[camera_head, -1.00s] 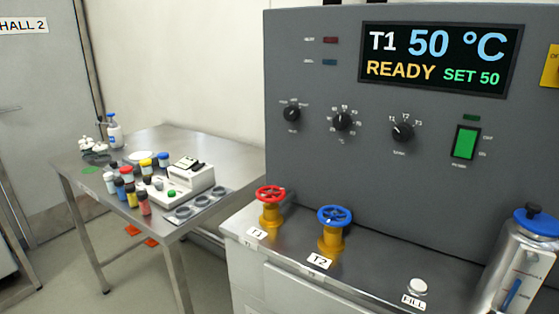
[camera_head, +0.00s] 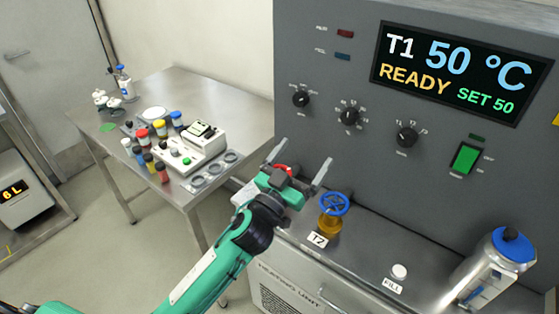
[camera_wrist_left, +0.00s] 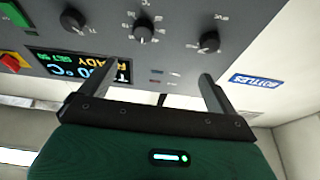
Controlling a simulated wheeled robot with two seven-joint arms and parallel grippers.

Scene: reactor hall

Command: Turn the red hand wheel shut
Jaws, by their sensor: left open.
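The red hand wheel (camera_head: 284,168) is mostly hidden behind my left gripper in the head view; only a bit of its red rim shows. My left gripper (camera_head: 307,152) is open, fingers spread, in front of the wheel as the head sees it. I cannot tell whether it touches the wheel. In the left wrist view the open gripper (camera_wrist_left: 160,70) has nothing between its fingers and faces the upside-down control panel (camera_wrist_left: 180,45); the red wheel is not seen there. My right gripper is not in view.
A blue hand wheel (camera_head: 335,203) on a yellow valve, labelled T2, stands close right of my gripper. A white FILL button (camera_head: 399,271) and a blue-capped cylinder (camera_head: 490,265) are further right. A steel table (camera_head: 185,90) with jars stands left.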

